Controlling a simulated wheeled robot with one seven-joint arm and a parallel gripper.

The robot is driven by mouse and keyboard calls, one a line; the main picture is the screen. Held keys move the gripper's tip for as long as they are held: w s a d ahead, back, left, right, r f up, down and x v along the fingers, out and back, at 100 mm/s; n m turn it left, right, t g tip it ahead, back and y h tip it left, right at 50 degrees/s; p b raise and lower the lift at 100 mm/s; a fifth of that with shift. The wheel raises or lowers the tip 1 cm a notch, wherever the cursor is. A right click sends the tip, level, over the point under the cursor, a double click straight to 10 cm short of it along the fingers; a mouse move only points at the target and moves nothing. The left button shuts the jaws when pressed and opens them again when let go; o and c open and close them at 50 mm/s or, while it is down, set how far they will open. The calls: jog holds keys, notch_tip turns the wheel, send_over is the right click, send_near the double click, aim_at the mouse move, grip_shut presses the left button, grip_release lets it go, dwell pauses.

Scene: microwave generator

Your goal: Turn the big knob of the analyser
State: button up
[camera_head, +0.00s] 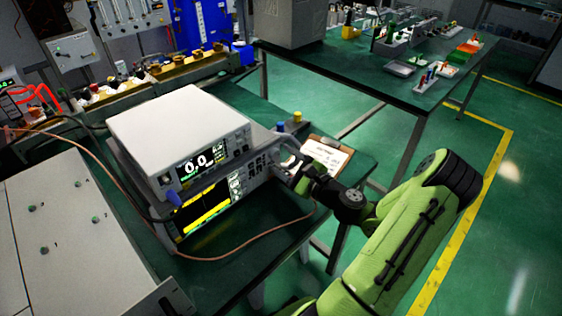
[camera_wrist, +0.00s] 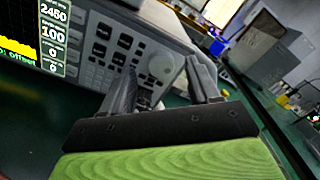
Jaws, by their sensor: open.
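The analyser (camera_head: 215,206) is the lower of two stacked instruments on the green bench in the head view. Its front panel (camera_wrist: 92,45) shows in the wrist view, with a lit screen at the left and rows of buttons. The big knob (camera_wrist: 160,67) is a round grey knob on the panel's right part. My gripper (camera_wrist: 165,75) is open, with one dark finger on each side of the knob in the picture. I cannot tell whether the fingers touch it. In the head view my gripper (camera_head: 290,172) is at the panel's right end and hides the knob.
A white instrument (camera_head: 180,120) reading 0.0 sits on top of the analyser. A clipboard (camera_head: 328,157) lies right of it, with blue and yellow small items (camera_head: 297,117) behind. An orange cable (camera_head: 250,243) runs across the bench front. A grey box (camera_head: 60,235) stands at the left.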

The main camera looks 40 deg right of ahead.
jog(key=shift+w, duration=0.8)
jog(key=shift+c, duration=0.4)
jog(key=c, duration=1)
jog(key=shift+o, duration=0.2)
jog(key=shift+r+m+p, duration=0.1)
jog(key=shift+m+p, duration=0.2)
jog(key=shift+p, duration=0.35)
jog(key=m+p, duration=0.2)
jog(key=p, duration=0.2)
jog(key=shift+r+m, duration=0.15)
jog(key=shift+m, duration=0.15)
jog(key=m+p, duration=0.4)
jog(key=p, duration=0.1)
jog(key=shift+f, duration=0.2)
jog(key=shift+m, duration=0.4)
